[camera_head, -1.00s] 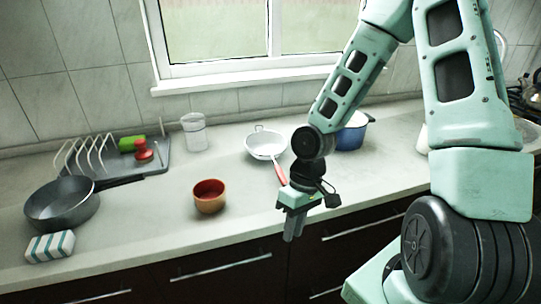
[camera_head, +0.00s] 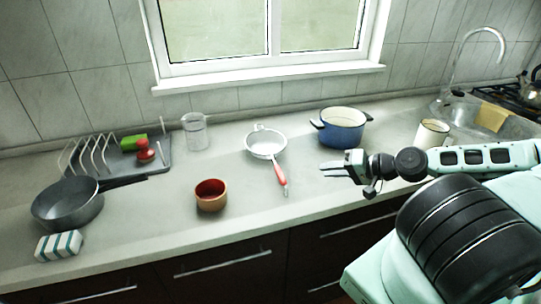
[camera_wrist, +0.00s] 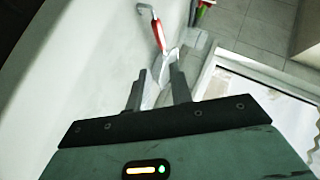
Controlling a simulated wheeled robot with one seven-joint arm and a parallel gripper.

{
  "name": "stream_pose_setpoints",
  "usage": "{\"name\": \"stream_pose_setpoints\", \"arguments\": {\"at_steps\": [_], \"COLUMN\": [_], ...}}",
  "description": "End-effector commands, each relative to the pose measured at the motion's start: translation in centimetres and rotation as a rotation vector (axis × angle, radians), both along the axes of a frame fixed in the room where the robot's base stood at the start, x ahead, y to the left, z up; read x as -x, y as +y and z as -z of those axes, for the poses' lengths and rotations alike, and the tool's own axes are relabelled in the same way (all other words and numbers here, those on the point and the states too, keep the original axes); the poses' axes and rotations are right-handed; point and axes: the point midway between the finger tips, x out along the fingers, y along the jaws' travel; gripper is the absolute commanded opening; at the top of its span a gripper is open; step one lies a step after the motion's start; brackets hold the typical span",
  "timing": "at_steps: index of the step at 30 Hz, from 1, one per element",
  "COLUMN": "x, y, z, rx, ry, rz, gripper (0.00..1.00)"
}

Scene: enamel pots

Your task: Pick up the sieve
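The sieve (camera_head: 264,147), a white bowl with a red handle, lies on the counter left of the blue pot, its handle pointing toward the front edge. My gripper (camera_head: 326,169) is to the right of the sieve, pointing left toward it, apart from it and empty. Its two fingers are spread open. In the wrist view, the sieve's red handle (camera_wrist: 159,36) shows beyond the open fingertips (camera_wrist: 158,78), and a pale part of the sieve seems to show between them. The fingers partly cover that part.
A blue pot (camera_head: 342,130) stands behind my gripper. An orange-brown bowl (camera_head: 211,196) is left of the sieve, and a clear beaker (camera_head: 195,132) is behind it. A dark pan (camera_head: 68,208), sponge (camera_head: 58,245) and dish rack (camera_head: 150,165) are at left. A cream mug (camera_head: 431,135) is near the sink.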

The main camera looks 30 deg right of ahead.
Motion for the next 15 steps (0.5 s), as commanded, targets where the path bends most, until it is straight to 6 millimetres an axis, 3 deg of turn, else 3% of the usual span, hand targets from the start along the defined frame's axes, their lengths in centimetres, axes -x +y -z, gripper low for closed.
{"name": "stream_pose_setpoints", "arguments": {"at_steps": [5,15], "x": [-0.5,-3.2], "y": [-0.3,1.4], "z": [0.5,1.3], "rx": [0.001,-0.002], "ry": [-0.014,-0.01], "rz": [0.015,0.01], "gripper": [0.22,0.22]}}
